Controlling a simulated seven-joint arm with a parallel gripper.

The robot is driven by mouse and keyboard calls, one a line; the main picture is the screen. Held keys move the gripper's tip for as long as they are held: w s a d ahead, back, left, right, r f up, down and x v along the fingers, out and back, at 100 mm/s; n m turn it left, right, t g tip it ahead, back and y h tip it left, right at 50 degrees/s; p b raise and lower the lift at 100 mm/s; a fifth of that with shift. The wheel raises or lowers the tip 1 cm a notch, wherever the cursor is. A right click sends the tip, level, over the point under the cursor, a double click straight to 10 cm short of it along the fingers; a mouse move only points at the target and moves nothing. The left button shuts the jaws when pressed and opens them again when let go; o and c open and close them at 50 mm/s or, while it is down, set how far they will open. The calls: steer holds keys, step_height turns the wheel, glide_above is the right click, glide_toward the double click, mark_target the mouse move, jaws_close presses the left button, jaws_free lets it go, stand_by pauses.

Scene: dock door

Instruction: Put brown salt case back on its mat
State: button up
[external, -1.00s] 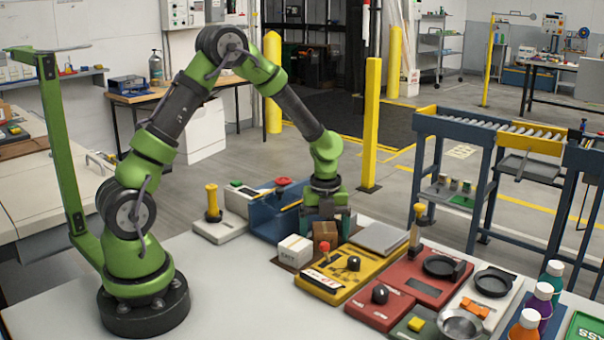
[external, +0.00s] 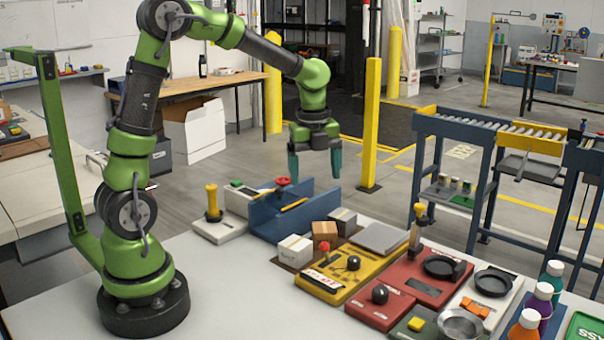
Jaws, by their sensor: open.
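A dark brown mat (external: 284,265) shows in front of the white box and runs back along the row. I cannot tell whether the brown case rests fully on it. My gripper (external: 315,172) points down, open and empty, in the air well above the boxes. Its two teal fingers are apart and touch nothing.
A grey slab (external: 380,238), a yellow panel (external: 345,272) and a red panel (external: 428,283) lie to the right. The front left table is clear.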

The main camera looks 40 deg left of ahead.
steer(key=s+a+r+n+t+y, duration=0.1)
steer(key=s+a+r+n+t, duration=0.2)
steer(key=s+n, duration=0.5)
steer(key=s+a+r+n+t, duration=0.3)
steer(key=s+a+r+n, duration=0.2)
steer(key=n, duration=0.7)
steer(key=shift+s+a+r+y, duration=0.35)
steer(key=shift+s+a+y, duration=0.05)
steer(key=shift+s+a, duration=1)
